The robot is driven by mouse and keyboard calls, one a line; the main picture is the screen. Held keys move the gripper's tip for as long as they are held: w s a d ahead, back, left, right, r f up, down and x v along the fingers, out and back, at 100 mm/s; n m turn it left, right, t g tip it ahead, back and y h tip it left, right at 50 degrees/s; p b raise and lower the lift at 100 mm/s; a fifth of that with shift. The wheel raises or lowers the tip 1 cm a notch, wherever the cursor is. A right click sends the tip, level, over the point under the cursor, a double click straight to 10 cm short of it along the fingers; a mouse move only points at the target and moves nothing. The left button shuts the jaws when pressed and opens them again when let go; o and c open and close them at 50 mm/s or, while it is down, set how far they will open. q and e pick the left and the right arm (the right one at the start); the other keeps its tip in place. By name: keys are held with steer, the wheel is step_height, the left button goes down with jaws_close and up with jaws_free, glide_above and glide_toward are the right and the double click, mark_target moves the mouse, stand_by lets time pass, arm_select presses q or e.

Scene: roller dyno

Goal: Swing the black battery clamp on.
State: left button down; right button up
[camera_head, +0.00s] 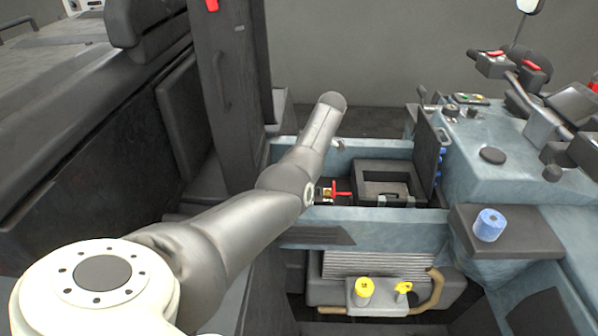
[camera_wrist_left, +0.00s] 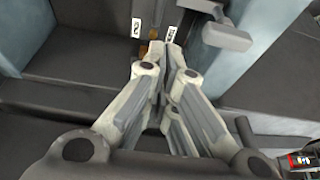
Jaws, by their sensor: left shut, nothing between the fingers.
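My left arm reaches over the open bay in the head view, and its own links hide the gripper there. In the left wrist view my left gripper (camera_wrist_left: 166,62) is shut and empty, its fingertips close together. Just beyond the tips are a small brass-coloured part (camera_wrist_left: 155,48) and two white labels. A dark grey block with a stem (camera_wrist_left: 228,38) is to the right of the tips, apart from them; I cannot tell whether it is the black clamp. In the head view a red-handled part (camera_head: 341,194) shows beside my forearm. My right gripper is in neither view.
A black open box (camera_head: 388,172) sits in the bay, right of the red part. The pale blue bay wall (camera_head: 375,214) runs along the front. A blue roll (camera_head: 489,225) stands on a dark ledge at right. A dark post (camera_head: 228,90) rises behind my arm.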

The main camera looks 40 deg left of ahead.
arm_select(q)
steer(key=v, duration=0.7)
steer(key=shift+r, duration=0.4)
steer(key=c, duration=2)
jaws_free()
steer(key=shift+w+d+r, duration=0.15)
steer(key=shift+w+r, duration=0.1)
steer(key=shift+r, duration=0.05)
steer(key=o, duration=0.5)
steer(key=w+r+t+b, duration=0.1)
steer(key=w+r+n+t+b, duration=0.1)
steer(key=r, duration=0.1)
steer(key=w+r+n+t+b, duration=0.1)
steer(key=r, duration=0.1)
steer(key=shift+w, duration=0.2)
steer(key=shift+o, duration=0.2)
steer(key=s+a+r+n+t+b, duration=0.3)
steer(key=s+a+r+n+b, duration=0.15)
steer(key=n, duration=0.35)
steer(key=s+a+f+n+b, duration=0.1)
steer(key=s+f+n+b, duration=0.1)
steer(key=s+f+n, duration=0.3)
steer(key=f, duration=0.4)
steer(key=a+f, duration=0.1)
steer(key=f, duration=0.4)
steer(key=w+a+f, duration=0.1)
steer(key=f, duration=0.4)
steer(key=shift+w, duration=0.1)
